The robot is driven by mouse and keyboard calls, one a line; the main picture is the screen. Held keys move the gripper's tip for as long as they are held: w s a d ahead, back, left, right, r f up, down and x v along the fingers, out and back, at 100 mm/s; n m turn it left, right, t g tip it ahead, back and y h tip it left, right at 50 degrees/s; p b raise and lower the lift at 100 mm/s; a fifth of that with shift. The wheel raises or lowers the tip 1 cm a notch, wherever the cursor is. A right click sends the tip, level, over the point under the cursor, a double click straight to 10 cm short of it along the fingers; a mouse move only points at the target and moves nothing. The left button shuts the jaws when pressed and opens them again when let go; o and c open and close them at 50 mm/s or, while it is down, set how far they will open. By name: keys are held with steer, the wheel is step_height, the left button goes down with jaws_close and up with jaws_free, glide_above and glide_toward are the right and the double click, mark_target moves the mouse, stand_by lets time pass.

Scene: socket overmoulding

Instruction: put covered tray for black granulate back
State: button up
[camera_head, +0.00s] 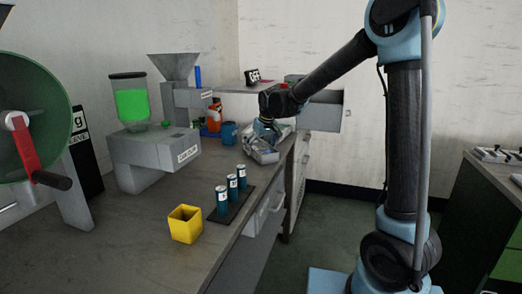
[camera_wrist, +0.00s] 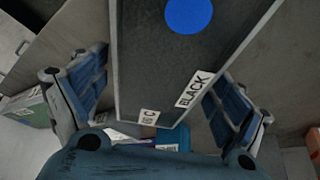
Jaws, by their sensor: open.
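In the wrist view a dark grey, flat-topped tray (camera_wrist: 150,75) with white labels, one reading BLACK (camera_wrist: 195,89), lies between the two blue-padded fingers of my gripper (camera_wrist: 160,68). A round blue spot (camera_wrist: 188,14) is on its top. The fingers stand apart on either side of the tray, with visible gaps, so the gripper is open. I cannot tell there whether that shape is the tray.
The bench (camera_head: 150,215) holds a machine with a green-filled hopper (camera_head: 131,103), a grey funnel machine (camera_head: 176,68), blue cylinders on a dark mat (camera_head: 232,186) and a yellow open box (camera_head: 185,223). A drawer (camera_head: 264,212) juts from its front.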

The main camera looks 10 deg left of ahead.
steer(key=v, duration=1.2)
steer(key=s+d+f+m+h, duration=0.1)
steer(key=s+d, duration=0.2)
steer(key=d, duration=0.6)
steer(key=s+d+f+m, duration=0.1)
steer(key=s+d+f, duration=0.15)
steer(key=d, duration=0.65)
steer(key=s+d+f+m+h, duration=0.15)
steer(key=s+d, duration=0.25)
steer(key=d, duration=0.5)
steer(key=s+d+f+m, duration=0.2)
steer(key=s+d+f, duration=0.5)
steer(key=s+d, duration=0.1)
steer(key=s+d+f+m+g, duration=0.1)
steer(key=s+d+f+m, duration=0.1)
steer(key=s+d+f, duration=0.5)
steer(key=s, duration=0.3)
steer(key=shift+s+d, duration=0.2)
steer(key=shift+d, duration=0.15)
steer(key=shift+h, duration=0.25)
